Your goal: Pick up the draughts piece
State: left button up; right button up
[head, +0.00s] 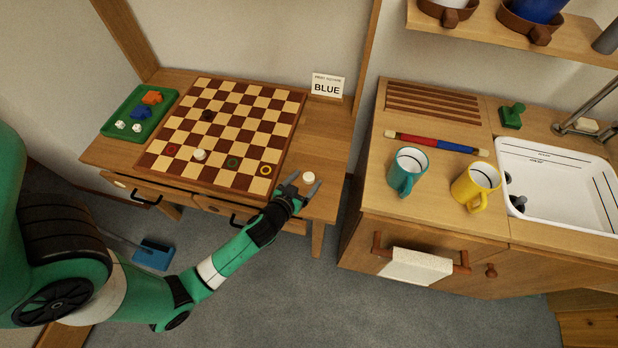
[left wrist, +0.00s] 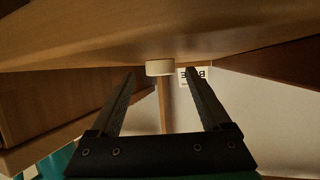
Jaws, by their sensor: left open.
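A white draughts piece (head: 308,177) lies on the bare wooden table, off the board's near right corner. My left gripper (head: 305,182) is open at the table's front edge, with its fingers pointing toward the piece. In the left wrist view the piece (left wrist: 160,67) shows as a pale disc ahead, centred between the two open fingers (left wrist: 160,75). The fingers do not visibly touch it. Another white piece (head: 199,155) and a dark piece (head: 208,115) stand on the chequered board (head: 249,94). My right gripper is not in view.
A sign reading BLUE (head: 327,85) stands at the table's back. A green tray (head: 107,127) with small items sits left of the board. Right of a gap, a counter holds a teal mug (head: 407,172), a yellow mug (head: 475,186) and a white sink (head: 560,165).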

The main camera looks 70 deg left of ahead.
aim_at(307, 180)
pick_arm(q)
jog(key=shift+w+a+f, duration=0.3)
jog(key=shift+w+a, duration=0.1)
grip_shut()
jog(key=shift+r, duration=0.15)
jog(key=shift+r+p, duration=0.3)
notch_tip(307, 180, up, 3)
jog(key=shift+f+p, duration=0.2)
jog(key=shift+p, duration=0.7)
jog(key=s+d+r+p, duration=0.7)
jog(key=s+d+r, duration=0.2)
jog(key=d, duration=0.1)
jog(key=shift+s+d+r, duration=0.2)
jog(key=shift+d+r, duration=0.1)
